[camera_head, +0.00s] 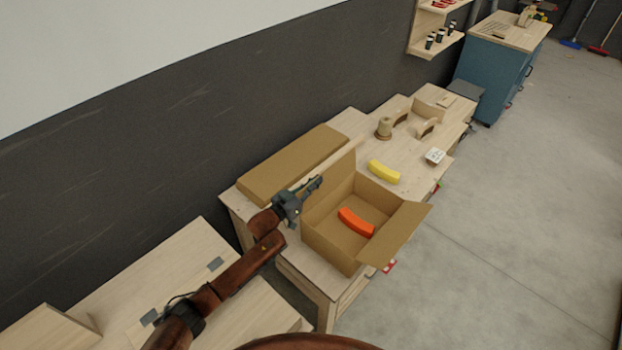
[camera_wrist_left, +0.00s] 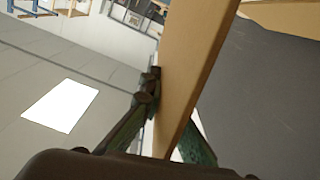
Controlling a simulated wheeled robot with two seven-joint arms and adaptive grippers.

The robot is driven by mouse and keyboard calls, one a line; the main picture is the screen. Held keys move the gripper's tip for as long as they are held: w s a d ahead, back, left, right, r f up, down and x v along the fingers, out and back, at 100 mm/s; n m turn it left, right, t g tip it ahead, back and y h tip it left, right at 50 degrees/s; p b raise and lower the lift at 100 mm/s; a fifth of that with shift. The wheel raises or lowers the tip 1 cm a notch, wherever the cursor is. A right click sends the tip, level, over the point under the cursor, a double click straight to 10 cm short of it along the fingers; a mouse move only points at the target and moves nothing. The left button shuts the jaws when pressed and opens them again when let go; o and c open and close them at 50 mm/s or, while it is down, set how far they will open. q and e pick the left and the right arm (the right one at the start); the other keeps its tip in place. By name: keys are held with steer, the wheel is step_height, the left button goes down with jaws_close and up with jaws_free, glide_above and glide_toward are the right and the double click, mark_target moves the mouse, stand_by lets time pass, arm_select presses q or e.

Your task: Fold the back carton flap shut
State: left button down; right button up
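The open cardboard carton (camera_head: 333,250) stands on the wooden workbench with an orange curved piece (camera_head: 356,222) inside. Its back flap (camera_head: 335,177) stands raised on the far left side. Another flap (camera_head: 402,236) slants outward at the right. My left gripper (camera_head: 314,186) is at the raised flap, on its left side. In the left wrist view, a cardboard panel (camera_wrist_left: 197,60) crosses in front of my left gripper (camera_wrist_left: 165,95). One finger shows left of the panel, close against it; the other finger's tip is hidden behind it, so its grip is unclear. My right gripper is out of view.
A long flat cardboard box (camera_head: 293,165) lies behind the carton near the dark wall. A yellow curved piece (camera_head: 384,172), a wooden spool-like piece (camera_head: 384,129) and a small white block (camera_head: 435,156) lie beyond the carton. Open floor is at the right.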

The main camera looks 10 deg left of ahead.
arm_select(q)
steer(key=shift+s+d+m, duration=0.35)
steer(key=shift+d+m, duration=0.1)
steer(key=shift+m, duration=0.25)
steer(key=c, duration=2.2)
jaws_free()
steer(key=v, duration=1.2)
